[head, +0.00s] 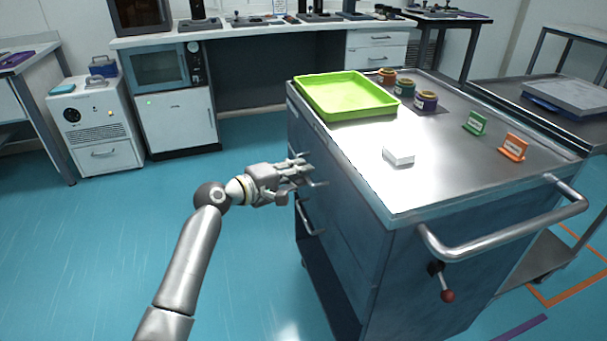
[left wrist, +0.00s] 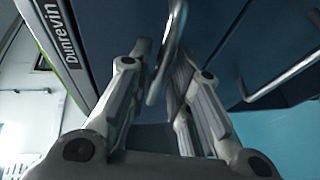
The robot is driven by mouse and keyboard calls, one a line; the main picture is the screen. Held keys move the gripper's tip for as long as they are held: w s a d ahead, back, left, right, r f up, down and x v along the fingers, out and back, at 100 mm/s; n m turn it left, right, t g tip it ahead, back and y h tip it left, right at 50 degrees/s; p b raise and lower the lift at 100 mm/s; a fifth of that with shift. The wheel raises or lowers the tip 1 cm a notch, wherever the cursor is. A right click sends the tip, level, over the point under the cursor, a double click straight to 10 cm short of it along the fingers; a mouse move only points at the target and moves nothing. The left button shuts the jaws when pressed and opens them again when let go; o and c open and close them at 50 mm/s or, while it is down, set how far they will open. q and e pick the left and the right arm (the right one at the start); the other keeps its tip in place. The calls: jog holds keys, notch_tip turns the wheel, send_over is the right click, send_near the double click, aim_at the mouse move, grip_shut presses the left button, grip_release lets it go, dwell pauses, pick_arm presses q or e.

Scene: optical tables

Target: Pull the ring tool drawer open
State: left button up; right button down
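The steel cart (head: 362,215) has drawers on its left side. An upper bar handle (head: 318,184) and a lower bar handle (head: 306,218) stick out from that side. No label shows which drawer holds ring tools. My left gripper (head: 300,168) is at the upper handle with its fingers pointing at the cart side. In the left wrist view the fingers (left wrist: 160,75) are apart, with a curved bar handle (left wrist: 165,60) between them. I cannot tell whether they touch it. Another handle (left wrist: 285,78) shows to the right. The drawer fronts look closed. My right gripper is out of view.
The cart top holds a green tray (head: 345,95), several small jars, a white block (head: 398,155), and green and orange label stands (head: 513,147). A push bar (head: 510,238) rounds the near end. The blue floor left of the cart is clear.

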pick_arm(q)
jog(key=shift+x, duration=0.9)
grip_shut()
jog(key=shift+f, duration=0.1)
